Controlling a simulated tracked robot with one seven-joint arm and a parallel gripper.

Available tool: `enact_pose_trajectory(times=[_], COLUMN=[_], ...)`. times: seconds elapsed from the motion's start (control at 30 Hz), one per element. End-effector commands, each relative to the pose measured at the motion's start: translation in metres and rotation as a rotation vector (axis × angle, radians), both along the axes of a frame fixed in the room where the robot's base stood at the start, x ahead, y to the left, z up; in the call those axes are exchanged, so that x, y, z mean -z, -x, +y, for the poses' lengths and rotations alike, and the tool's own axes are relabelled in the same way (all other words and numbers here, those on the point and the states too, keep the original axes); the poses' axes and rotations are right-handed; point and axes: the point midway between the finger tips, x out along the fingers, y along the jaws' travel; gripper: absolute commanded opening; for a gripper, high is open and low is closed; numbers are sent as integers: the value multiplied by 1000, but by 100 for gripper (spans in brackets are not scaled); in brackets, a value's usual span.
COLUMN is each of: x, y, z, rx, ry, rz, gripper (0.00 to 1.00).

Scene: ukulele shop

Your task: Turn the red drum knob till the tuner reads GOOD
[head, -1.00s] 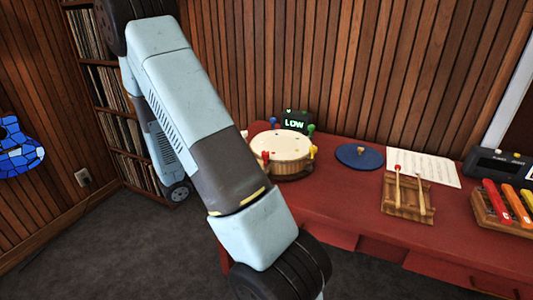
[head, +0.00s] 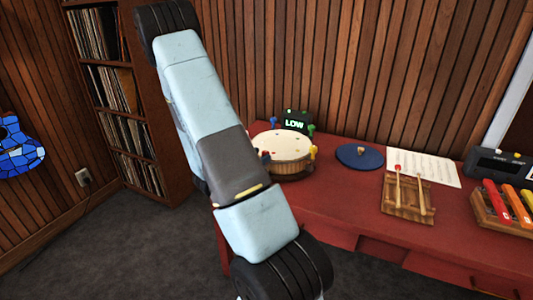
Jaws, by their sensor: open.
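The drum (head: 291,145), with a pale round top and wooden sides, stands on the left part of the red table. Coloured knobs stand around its rim: blue (head: 274,122), green (head: 311,130), yellow (head: 313,152) and red (head: 265,155). The red drum knob is at the near left, close beside my arm's outline in the picture and partly hard to make out. The tuner (head: 295,121) behind the drum reads LOW in green-white letters. My gripper is not in view; my arm crosses the picture left of the drum and hides what lies behind it.
On the red table (head: 350,200) are a blue disc (head: 359,156), a music sheet (head: 435,166), a wooden block with mallets (head: 407,208), a xylophone (head: 505,208) and a dark device (head: 497,163). A record shelf (head: 128,130) stands at the left. Grey floor lies before it.

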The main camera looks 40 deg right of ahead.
Motion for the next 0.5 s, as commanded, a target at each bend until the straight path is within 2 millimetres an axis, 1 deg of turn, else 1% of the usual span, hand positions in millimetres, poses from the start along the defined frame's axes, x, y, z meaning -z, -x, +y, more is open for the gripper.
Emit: enact_pose_trajectory(times=[0.03,0.2,0.33,0.5], x=[0,0,0,0], y=[1,0,0,0], z=[-8,-26,-33,-35], rx=[3,2,2,1], ry=[0,1,1,1], rz=[0,0,0,0], gripper=[57,57,57,57])
